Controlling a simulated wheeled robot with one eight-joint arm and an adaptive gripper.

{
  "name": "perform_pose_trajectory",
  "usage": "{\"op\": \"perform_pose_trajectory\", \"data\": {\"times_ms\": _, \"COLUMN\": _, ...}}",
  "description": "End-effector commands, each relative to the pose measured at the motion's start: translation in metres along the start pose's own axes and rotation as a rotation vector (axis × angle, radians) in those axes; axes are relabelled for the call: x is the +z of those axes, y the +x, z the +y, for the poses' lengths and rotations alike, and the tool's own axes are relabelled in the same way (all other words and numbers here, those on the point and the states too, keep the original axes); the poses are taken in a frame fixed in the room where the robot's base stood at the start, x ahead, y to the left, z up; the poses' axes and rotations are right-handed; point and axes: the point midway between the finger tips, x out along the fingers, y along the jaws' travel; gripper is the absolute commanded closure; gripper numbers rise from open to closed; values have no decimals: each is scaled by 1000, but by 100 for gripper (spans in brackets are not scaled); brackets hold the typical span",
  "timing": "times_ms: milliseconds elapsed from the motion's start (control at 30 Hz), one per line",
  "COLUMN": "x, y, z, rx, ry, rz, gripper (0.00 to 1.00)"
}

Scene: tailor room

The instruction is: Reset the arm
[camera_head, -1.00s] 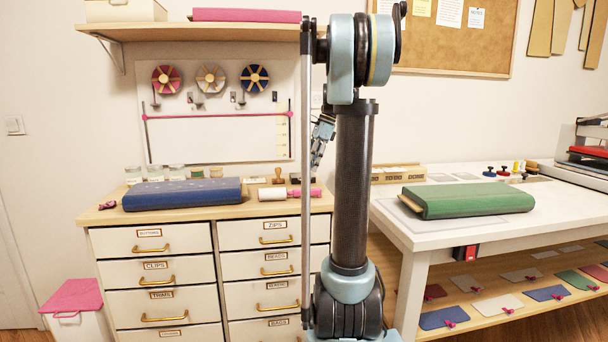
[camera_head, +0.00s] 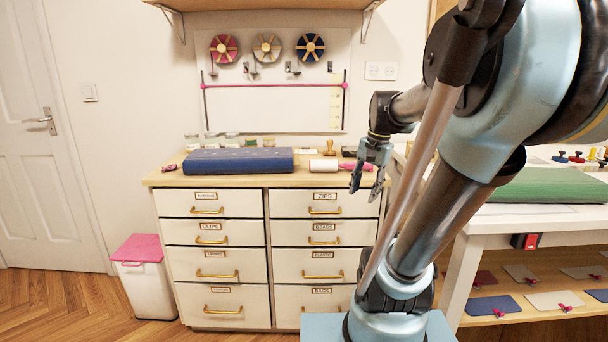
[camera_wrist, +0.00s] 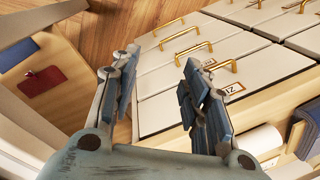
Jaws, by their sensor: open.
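My gripper (camera_head: 367,180) is open and empty. In the head view it hangs fingers-down in front of the right end of the drawer cabinet's top (camera_head: 172,182), apart from the drawers. In the wrist view its two fingers (camera_wrist: 150,75) are spread, with wooden floor and drawer fronts beyond them. My arm is bent and fills the right of the head view, hiding part of the white table (camera_head: 520,222).
A blue fabric bolt (camera_head: 238,161) and a white roll (camera_head: 323,165) lie on the cabinet. A green fabric bolt (camera_head: 550,187) lies on the white table. A pink-lidded bin (camera_head: 140,275) stands left of the cabinet. Floor at the left is clear.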

Motion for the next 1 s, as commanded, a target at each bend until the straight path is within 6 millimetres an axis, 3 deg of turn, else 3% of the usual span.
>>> {"op": "perform_pose_trajectory", "data": {"times_ms": 200, "x": 43, "y": 43, "z": 39, "rx": 32, "ry": -251, "rz": 57, "gripper": 58}}
{"op": "perform_pose_trajectory", "data": {"times_ms": 500, "x": 81, "y": 101, "z": 84, "rx": 84, "ry": -559, "rz": 118, "gripper": 58}}
{"op": "perform_pose_trajectory", "data": {"times_ms": 700, "x": 90, "y": 119, "z": 97, "rx": 103, "ry": -651, "rz": 135, "gripper": 58}}
{"op": "perform_pose_trajectory", "data": {"times_ms": 867, "x": 91, "y": 120, "z": 98, "rx": 105, "ry": -662, "rz": 136, "gripper": 58}}
{"op": "perform_pose_trajectory", "data": {"times_ms": 900, "x": 91, "y": 120, "z": 98, "rx": 105, "ry": -661, "rz": 136, "gripper": 65}}
{"op": "perform_pose_trajectory", "data": {"times_ms": 1000, "x": 90, "y": 120, "z": 98, "rx": 105, "ry": -660, "rz": 136, "gripper": 67}}
